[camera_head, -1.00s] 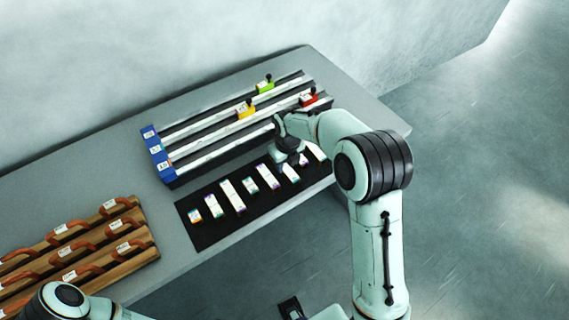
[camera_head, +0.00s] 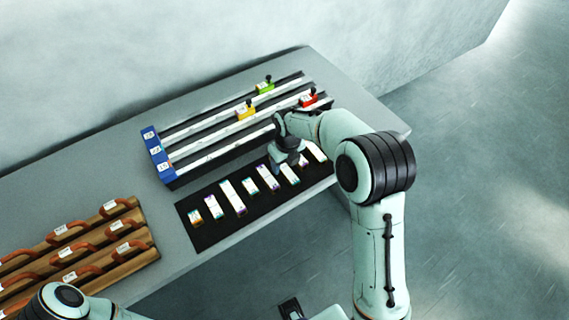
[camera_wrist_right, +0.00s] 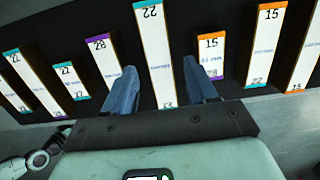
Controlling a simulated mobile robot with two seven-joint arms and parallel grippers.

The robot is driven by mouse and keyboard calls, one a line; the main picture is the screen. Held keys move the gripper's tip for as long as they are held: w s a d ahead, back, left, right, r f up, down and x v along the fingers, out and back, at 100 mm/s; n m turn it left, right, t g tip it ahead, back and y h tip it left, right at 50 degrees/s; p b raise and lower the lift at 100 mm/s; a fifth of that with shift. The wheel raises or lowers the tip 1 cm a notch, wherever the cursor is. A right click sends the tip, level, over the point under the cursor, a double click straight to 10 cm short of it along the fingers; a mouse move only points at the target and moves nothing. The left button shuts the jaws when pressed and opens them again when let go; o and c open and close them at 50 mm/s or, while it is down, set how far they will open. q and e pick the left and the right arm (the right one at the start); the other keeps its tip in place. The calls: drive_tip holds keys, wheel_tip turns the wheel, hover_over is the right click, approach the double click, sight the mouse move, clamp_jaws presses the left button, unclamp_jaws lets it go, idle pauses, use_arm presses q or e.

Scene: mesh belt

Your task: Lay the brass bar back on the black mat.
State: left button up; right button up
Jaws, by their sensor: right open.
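Several flat bars with white labels and coloured, numbered ends lie side by side on the black mat (camera_head: 203,240). My right gripper (camera_head: 284,166) is low over the mat in the head view. In the right wrist view its two fingers (camera_wrist_right: 158,66) are apart, one on each side of a long bar marked 22 with teal at its far end (camera_wrist_right: 153,52). I see no grip on this bar. The labels cover the bars' tops, so I cannot tell for sure which is brass. My left gripper is out of view.
Neighbouring bars, such as the one marked 28 (camera_wrist_right: 104,62) and the short one marked 15 (camera_wrist_right: 211,55), lie close beside the fingers. A slotted rail block with a blue end (camera_head: 157,156) stands behind the mat. A wooden rack with red handles (camera_head: 140,247) stands left.

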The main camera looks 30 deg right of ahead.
sight(287, 171)
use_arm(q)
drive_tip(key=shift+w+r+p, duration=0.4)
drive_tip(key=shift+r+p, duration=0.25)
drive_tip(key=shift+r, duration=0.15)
use_arm(e)
wheel_tip(287, 171, up, 11)
drive_tip(key=s, duration=0.1)
drive_tip(key=shift+s+f, duration=0.15)
drive_tip(key=shift+f, duration=0.05)
